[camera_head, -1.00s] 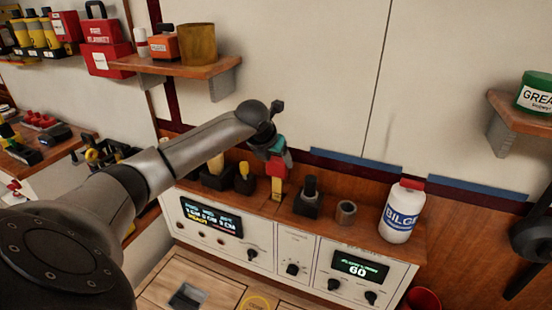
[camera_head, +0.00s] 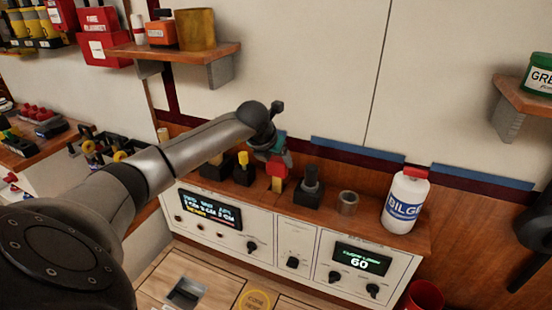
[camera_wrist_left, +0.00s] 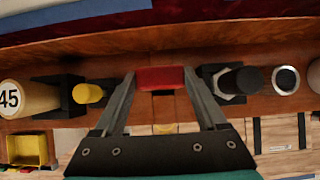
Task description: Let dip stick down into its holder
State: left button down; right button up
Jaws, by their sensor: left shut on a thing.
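The dip stick (camera_head: 277,169) has a red top and a short yellow length below it. My left gripper (camera_wrist_left: 160,82) is shut on the red top, which also shows between the fingers in the left wrist view. In the head view the stick stands about upright, its yellow part (camera_head: 277,185) meeting the wooden ledge (camera_head: 325,214). The lower end is hidden, and I cannot clearly see the holder's opening. My right gripper is not in view.
Left of the stick is a black block with a yellow peg (camera_head: 243,163). To its right stand a black socket (camera_head: 309,186), a grey metal ring (camera_head: 347,202) and a white BILGE bottle (camera_head: 405,200). A control panel (camera_head: 290,245) lies below the ledge.

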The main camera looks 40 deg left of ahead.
pick_arm(q)
jog(key=shift+f+b, duration=1.2)
jog(key=shift+f, duration=0.45)
jog(key=shift+f+b, duration=0.55)
jog(key=shift+f, duration=0.15)
jog(key=shift+c, duration=1.5)
grip_release()
jog(key=o, duration=0.3)
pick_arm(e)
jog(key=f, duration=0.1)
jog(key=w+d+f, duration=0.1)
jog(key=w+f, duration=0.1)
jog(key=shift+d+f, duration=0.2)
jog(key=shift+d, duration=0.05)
pick_arm(q)
jog(key=shift+s+r, duration=0.3)
jog(key=shift+r, duration=0.15)
jog(key=p, duration=0.2)
send_near(275, 172)
jog(key=shift+v, duration=2.35)
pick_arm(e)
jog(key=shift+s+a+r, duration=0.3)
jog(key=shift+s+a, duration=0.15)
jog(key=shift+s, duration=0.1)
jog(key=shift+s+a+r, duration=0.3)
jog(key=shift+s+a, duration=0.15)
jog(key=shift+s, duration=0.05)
